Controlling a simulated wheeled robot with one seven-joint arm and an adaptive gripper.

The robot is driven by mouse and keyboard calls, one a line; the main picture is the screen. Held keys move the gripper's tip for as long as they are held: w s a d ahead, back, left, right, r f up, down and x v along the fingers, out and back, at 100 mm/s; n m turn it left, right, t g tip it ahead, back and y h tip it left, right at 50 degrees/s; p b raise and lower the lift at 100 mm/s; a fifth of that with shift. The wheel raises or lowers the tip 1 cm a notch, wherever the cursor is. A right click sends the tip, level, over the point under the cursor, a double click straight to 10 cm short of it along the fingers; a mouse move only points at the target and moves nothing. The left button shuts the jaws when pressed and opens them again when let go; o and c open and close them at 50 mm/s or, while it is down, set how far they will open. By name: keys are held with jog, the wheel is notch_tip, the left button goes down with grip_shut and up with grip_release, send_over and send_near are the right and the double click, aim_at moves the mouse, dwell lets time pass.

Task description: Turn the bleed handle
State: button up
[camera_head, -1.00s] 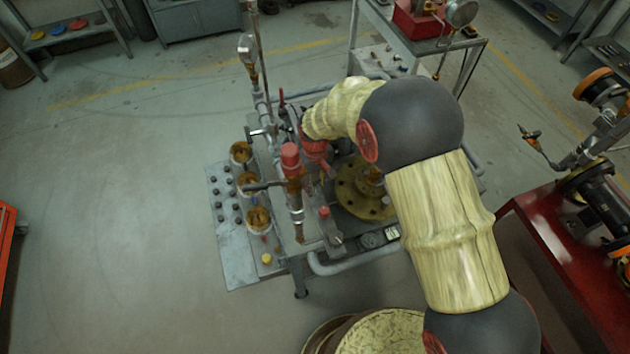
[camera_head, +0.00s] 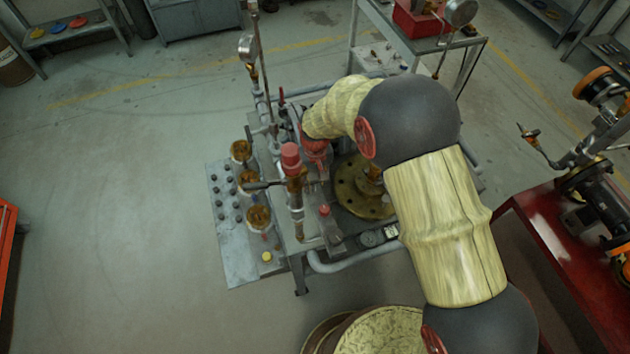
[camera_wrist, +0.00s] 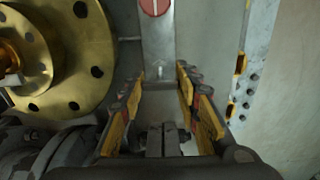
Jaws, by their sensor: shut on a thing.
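My gripper (camera_wrist: 160,82) shows in the wrist view, with its two yellow-padded fingers on either side of a grey metal part. It is shut on the bleed handle, but the gripped part is dark and hard to make out between the fingers. A grey block (camera_wrist: 157,48) with a red round cap (camera_wrist: 155,6) lies beyond the fingertips.
A red-capped brass fitting (camera_head: 291,160) with a grey lever (camera_head: 262,186) stands just left of my wrist. A tall gauge pipe (camera_head: 257,85) rises behind it. Several brass-coloured cups (camera_head: 258,217) line the bench's left side. A red bench (camera_head: 545,235) is at the right. The left floor is clear.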

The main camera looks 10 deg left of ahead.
aim_at(315, 181)
jog(key=o, duration=1.2)
notch_tip(315, 181, up, 12)
dwell(0.4)
